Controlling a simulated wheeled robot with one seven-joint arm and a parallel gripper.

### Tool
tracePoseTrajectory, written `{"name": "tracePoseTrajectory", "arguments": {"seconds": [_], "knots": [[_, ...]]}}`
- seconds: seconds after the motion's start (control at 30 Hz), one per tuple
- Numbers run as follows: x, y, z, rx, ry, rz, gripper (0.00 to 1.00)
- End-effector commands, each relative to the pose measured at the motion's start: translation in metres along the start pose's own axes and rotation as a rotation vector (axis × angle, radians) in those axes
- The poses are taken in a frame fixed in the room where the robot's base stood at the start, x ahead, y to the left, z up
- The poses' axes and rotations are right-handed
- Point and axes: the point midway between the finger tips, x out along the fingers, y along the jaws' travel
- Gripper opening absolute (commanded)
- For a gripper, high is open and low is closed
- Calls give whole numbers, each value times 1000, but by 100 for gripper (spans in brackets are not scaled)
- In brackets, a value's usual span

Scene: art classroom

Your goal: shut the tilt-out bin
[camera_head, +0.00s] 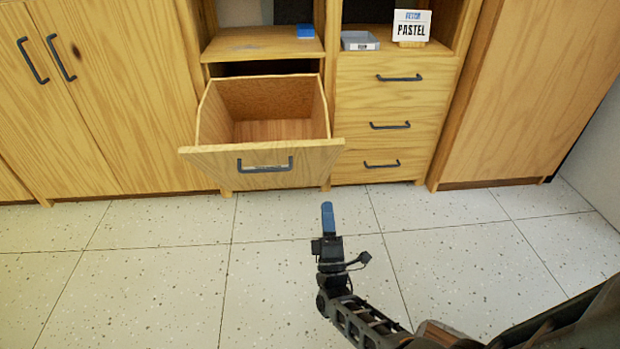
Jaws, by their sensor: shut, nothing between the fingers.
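The tilt-out bin (213,165) is a light wooden box front with a dark bar handle (265,165). It is tilted outward from the cabinet, and its inside shows empty from above. My gripper (327,205) has blue fingers and is shut with nothing in it. It is over the tiled floor, below and to the right of the bin's front in the picture, apart from it. The lower outer face of the bin is mostly hidden by the steep view.
Several drawers (390,105) with dark handles stand shut right of the bin. A double-door cabinet (100,110) is at left. A blue item (305,31), a small tray (360,41) and a PASTEL sign (411,26) sit on shelves above. The floor (170,270) in front is clear.

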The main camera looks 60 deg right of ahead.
Motion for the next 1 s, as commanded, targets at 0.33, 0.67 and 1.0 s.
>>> {"name": "tracePoseTrajectory", "arguments": {"seconds": [0.33, 0.67, 1.0], "knots": [[54, 1, 1, 0, -2, 4, 0], [113, 0, 0, 1, -1, 1, 0], [137, 0, -1, 3, 1, -2, 0]]}}
